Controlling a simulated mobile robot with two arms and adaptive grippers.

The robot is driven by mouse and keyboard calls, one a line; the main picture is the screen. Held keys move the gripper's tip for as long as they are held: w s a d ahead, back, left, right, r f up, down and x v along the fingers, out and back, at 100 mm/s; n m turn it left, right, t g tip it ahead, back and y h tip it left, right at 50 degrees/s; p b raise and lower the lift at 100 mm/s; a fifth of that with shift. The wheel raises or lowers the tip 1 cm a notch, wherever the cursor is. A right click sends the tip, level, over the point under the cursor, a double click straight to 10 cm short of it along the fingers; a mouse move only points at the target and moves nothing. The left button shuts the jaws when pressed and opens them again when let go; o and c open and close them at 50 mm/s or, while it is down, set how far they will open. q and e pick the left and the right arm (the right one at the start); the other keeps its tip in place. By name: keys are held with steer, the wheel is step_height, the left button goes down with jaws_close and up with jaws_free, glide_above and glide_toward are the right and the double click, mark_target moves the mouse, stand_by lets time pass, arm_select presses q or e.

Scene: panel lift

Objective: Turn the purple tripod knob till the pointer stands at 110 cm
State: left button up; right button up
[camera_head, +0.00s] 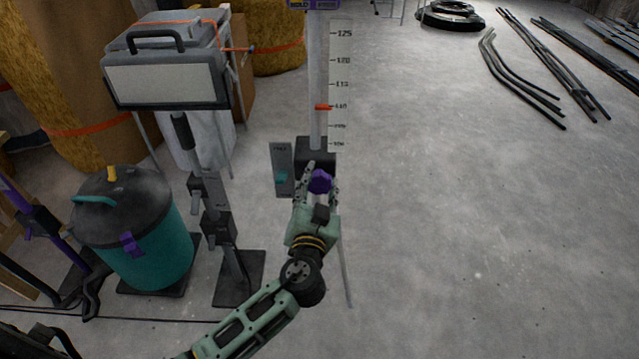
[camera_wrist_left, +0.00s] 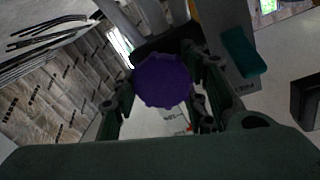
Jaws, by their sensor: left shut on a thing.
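The purple tripod knob (camera_head: 320,181) sits on a dark block low on the grey tripod column (camera_head: 318,65). My left gripper (camera_head: 321,186) is shut on it, with a finger on either side. In the left wrist view the scalloped purple knob (camera_wrist_left: 162,82) fills the gap between the fingers. The red pointer (camera_head: 323,107) stands level with the 110 mark on the white scale (camera_head: 341,75), as far as the small print reads. A grey plate with a teal lever (camera_head: 281,178) is just left of the knob. My right gripper is not in view.
A work lamp (camera_head: 165,80) on a stand and a teal drum with a dark lid (camera_head: 145,245) stand to the left. Dark pipes (camera_head: 545,60) and a black tyre-like ring (camera_head: 450,16) lie at the far right. The concrete floor (camera_head: 480,220) at right is clear.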

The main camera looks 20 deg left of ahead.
arm_select(q)
steer(key=m, duration=0.2)
steer(key=m+p, duration=0.1)
steer(key=shift+d+f+m, duration=0.1)
steer(key=shift+d+m, duration=0.15)
steer(key=shift+m, duration=0.15)
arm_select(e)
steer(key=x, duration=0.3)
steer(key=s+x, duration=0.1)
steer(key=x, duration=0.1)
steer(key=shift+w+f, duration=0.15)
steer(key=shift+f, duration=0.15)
arm_select(q)
steer(key=o, duration=1.1)
steer(key=shift+g, duration=0.3)
steer(key=shift+s, duration=0.1)
steer(key=s, duration=0.4)
steer(key=s+d, duration=0.1)
steer(key=s, duration=0.2)
steer(key=s+d, duration=0.1)
steer(key=s, duration=0.3)
steer(key=shift+s+d+r, duration=0.1)
steer(key=shift+s+r, duration=0.15)
steer(key=shift+s, duration=0.1)
